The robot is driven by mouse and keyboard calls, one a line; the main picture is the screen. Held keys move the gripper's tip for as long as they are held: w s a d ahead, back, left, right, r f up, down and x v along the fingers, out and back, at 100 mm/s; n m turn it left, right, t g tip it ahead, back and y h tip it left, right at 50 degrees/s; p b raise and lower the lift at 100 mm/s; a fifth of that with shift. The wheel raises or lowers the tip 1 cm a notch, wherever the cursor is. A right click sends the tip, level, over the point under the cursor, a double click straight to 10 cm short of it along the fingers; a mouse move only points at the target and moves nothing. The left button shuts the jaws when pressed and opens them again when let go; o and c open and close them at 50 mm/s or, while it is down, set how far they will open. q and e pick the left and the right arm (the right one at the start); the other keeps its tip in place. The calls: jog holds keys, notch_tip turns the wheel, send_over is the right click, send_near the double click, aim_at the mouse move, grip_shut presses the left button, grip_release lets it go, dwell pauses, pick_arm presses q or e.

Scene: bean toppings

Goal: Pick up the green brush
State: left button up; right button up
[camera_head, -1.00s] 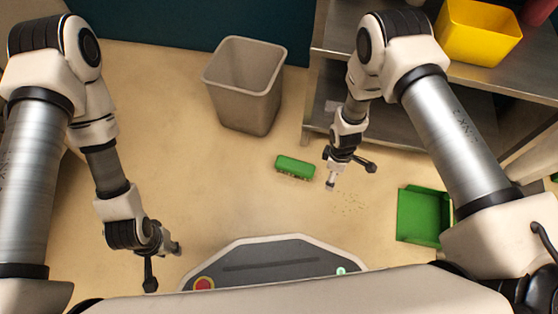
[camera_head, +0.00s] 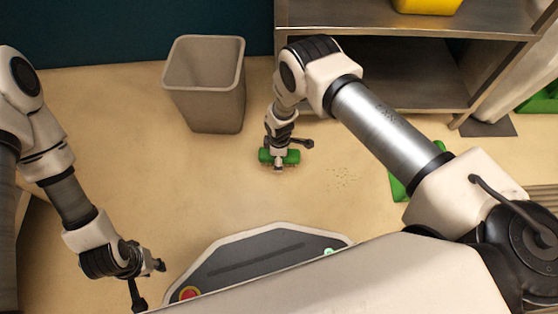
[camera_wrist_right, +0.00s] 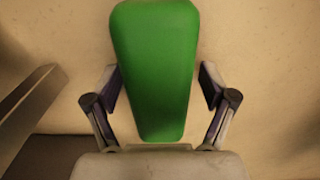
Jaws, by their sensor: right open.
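The green brush (camera_head: 291,157) lies on the beige floor near the middle of the head view. My right gripper (camera_head: 279,160) is directly above it, and hides part of it. In the right wrist view the brush (camera_wrist_right: 156,65) is a long green block that narrows toward the gripper. The right gripper (camera_wrist_right: 158,95) is open there, with one finger on each side of the brush and gaps showing between. My left gripper (camera_head: 150,280) is at the lower left of the head view, empty and far from the brush; its fingers look spread.
A grey bin (camera_head: 206,100) stands behind and left of the brush. A metal shelf (camera_head: 420,92) with a yellow container (camera_head: 427,5) is at the back right. A green dustpan (camera_head: 398,185) is partly hidden by my right arm. Small crumbs (camera_head: 342,178) lie on the floor.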

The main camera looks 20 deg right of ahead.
jog(key=shift+r, duration=0.2)
jog(key=c, duration=1.3)
jog(key=shift+c, duration=0.2)
notch_tip(320, 180, up, 10)
jog(key=p, duration=0.6)
jog(key=shift+p, duration=0.35)
